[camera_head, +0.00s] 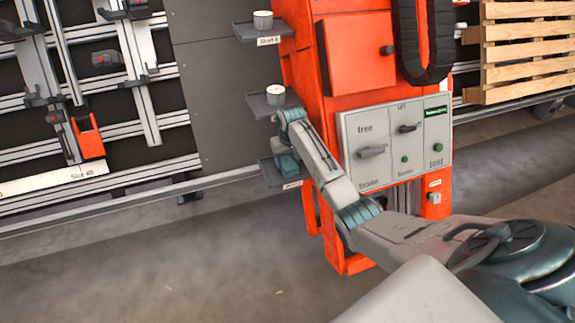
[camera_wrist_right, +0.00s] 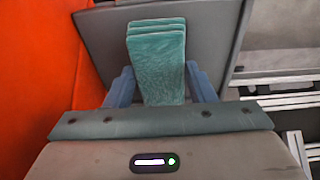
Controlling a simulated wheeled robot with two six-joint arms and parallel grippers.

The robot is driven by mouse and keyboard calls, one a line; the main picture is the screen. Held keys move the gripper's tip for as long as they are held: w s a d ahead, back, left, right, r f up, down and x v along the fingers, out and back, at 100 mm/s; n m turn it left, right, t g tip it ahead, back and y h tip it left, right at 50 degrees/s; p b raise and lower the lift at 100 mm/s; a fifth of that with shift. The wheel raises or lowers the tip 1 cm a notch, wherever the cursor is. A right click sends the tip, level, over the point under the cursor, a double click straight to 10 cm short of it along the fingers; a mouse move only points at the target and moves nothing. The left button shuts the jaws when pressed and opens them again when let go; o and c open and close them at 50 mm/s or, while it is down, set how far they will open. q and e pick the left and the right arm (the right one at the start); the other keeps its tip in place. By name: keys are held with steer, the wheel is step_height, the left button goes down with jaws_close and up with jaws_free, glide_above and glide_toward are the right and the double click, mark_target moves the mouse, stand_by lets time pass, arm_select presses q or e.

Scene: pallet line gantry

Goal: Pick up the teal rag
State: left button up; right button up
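The teal rag (camera_wrist_right: 157,50) is a folded, layered piece of cloth in the right wrist view. My right gripper (camera_wrist_right: 161,75) has one blue finger on each side of it, with the rag's near end between them. The fingers stand apart by about the rag's width. I cannot tell whether they press on it or only stand beside it. My left gripper is not in view.
The grey shelf plate (camera_wrist_right: 215,50) lies behind the rag, and an orange panel (camera_wrist_right: 35,90) is close on the left. In the head view, two higher shelves hold white cylindrical items (camera_head: 263,20). A control panel (camera_head: 397,140) is right of my forearm. The near floor is clear.

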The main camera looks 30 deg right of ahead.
steer(key=shift+c, duration=0.7)
